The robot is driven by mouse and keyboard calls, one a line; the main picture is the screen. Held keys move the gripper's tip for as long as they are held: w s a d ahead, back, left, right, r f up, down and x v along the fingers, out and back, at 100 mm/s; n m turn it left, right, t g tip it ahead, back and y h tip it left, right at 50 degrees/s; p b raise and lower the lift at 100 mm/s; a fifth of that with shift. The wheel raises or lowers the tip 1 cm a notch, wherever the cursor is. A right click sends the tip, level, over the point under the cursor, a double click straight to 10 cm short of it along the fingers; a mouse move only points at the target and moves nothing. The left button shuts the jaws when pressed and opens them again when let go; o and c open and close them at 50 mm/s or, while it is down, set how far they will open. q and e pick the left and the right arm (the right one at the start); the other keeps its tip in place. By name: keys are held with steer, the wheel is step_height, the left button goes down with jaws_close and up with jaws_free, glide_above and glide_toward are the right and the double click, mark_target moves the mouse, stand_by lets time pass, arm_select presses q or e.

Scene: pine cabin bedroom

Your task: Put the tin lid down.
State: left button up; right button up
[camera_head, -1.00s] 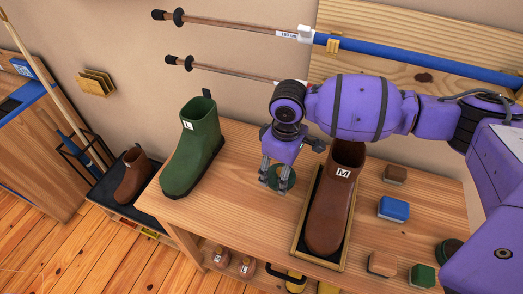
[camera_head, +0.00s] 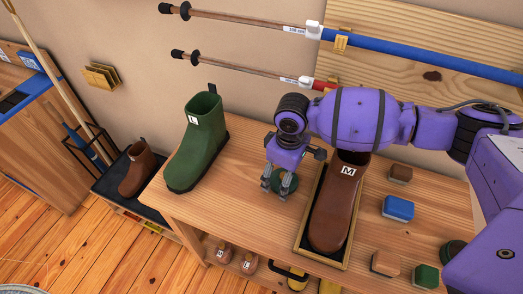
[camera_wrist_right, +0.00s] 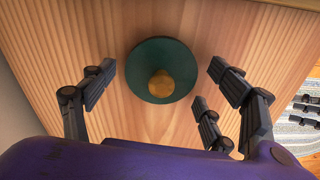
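The tin lid, a dark green disc (camera_wrist_right: 143,58) with a yellow-brown knob, appears to lie flat on the wooden bench (camera_wrist_right: 60,40) in the right wrist view. My right gripper (camera_wrist_right: 159,78) is open, its dark fingers spread on both sides of the lid with gaps between. In the head view, the right gripper (camera_head: 280,190) points down at the lid (camera_head: 288,184), which is partly hidden by the fingers. The lid is between the green boot (camera_head: 197,140) and the brown boot (camera_head: 331,215). My left gripper is not in view.
The brown boot stands in a wood-framed dark tray (camera_head: 302,246) close to the right of the gripper. Several brushes or blocks, including a blue one (camera_head: 398,208), lie farther right, near a dark green round thing (camera_head: 452,250). Bench surface left of the lid is clear.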

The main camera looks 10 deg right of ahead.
stand_by(0.3)
steer(key=shift+r, duration=0.4)
step_height(320, 180, up, 12)
steer(key=p, duration=0.1)
stand_by(0.3)
steer(key=shift+s, duration=0.1)
